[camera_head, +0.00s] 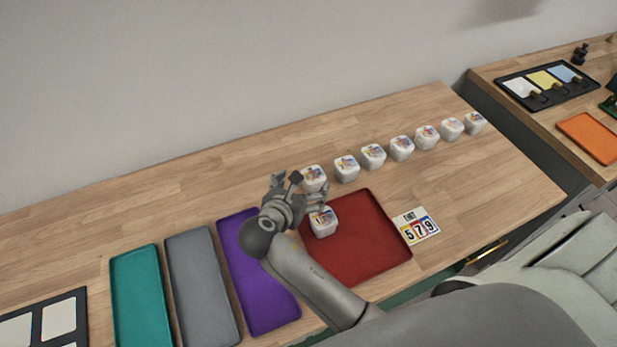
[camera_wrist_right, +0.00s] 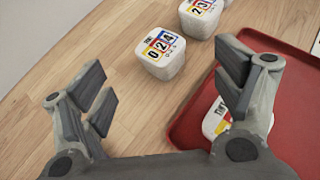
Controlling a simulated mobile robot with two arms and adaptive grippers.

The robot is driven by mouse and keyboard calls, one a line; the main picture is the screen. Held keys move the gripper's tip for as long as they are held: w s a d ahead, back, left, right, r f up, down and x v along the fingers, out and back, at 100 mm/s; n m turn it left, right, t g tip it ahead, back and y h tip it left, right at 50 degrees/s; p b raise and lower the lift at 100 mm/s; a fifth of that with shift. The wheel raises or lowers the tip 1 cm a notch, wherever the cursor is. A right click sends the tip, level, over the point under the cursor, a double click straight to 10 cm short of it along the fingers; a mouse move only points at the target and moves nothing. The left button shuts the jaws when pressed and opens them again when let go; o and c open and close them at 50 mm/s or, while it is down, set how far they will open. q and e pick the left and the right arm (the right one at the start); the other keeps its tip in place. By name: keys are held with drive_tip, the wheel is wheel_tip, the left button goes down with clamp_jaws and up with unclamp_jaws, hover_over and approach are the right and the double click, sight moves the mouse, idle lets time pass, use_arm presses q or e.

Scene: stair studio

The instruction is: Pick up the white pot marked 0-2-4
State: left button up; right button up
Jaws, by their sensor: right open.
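The white pot marked 0-2-4 (camera_wrist_right: 160,52) stands upright on the wooden counter in the right wrist view, its label facing up. In the head view it appears to be the leftmost pot (camera_head: 314,177) of the row, though its digits are too small to read there. My right gripper (camera_head: 302,188) is open and empty, just short of this pot. In the right wrist view its spread fingers (camera_wrist_right: 168,85) have the pot ahead of the gap between them, apart from it. My left gripper is not in view.
Another white pot (camera_head: 323,222) sits on the red tray (camera_head: 370,250), partly behind my right finger. Several similar pots (camera_head: 373,156) run off to the right, the nearest (camera_wrist_right: 201,16) close by. A 5-7-9 card (camera_head: 416,226) and a purple tray (camera_head: 262,290) lie nearby. Counter behind is clear.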

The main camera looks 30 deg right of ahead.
sight(313, 175)
drive_tip(key=x, duration=0.3)
drive_tip(key=shift+w+d+f, duration=0.1)
drive_tip(key=shift+d, duration=0.35)
drive_tip(key=shift+w+d+f, duration=0.2)
drive_tip(key=shift+w, duration=0.05)
drive_tip(key=shift+w+d+f+p, duration=0.3)
drive_tip(key=shift+w+f+p, duration=0.05)
drive_tip(key=shift+p, duration=0.05)
drive_tip(key=x, duration=0.4)
drive_tip(key=shift+w+f+p, duration=0.15)
drive_tip(key=shift+f+p, duration=0.15)
drive_tip(key=shift+f, duration=0.1)
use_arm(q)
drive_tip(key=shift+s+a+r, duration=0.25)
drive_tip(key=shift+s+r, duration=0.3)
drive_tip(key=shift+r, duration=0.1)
use_arm(e)
drive_tip(key=shift+a, duration=0.1)
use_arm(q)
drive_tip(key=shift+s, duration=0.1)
use_arm(e)
drive_tip(key=shift+c, duration=0.2)
drive_tip(key=shift+c, duration=1.3)
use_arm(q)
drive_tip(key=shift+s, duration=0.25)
use_arm(e)
drive_tip(key=c, duration=0.8)
drive_tip(key=shift+r, duration=0.1)
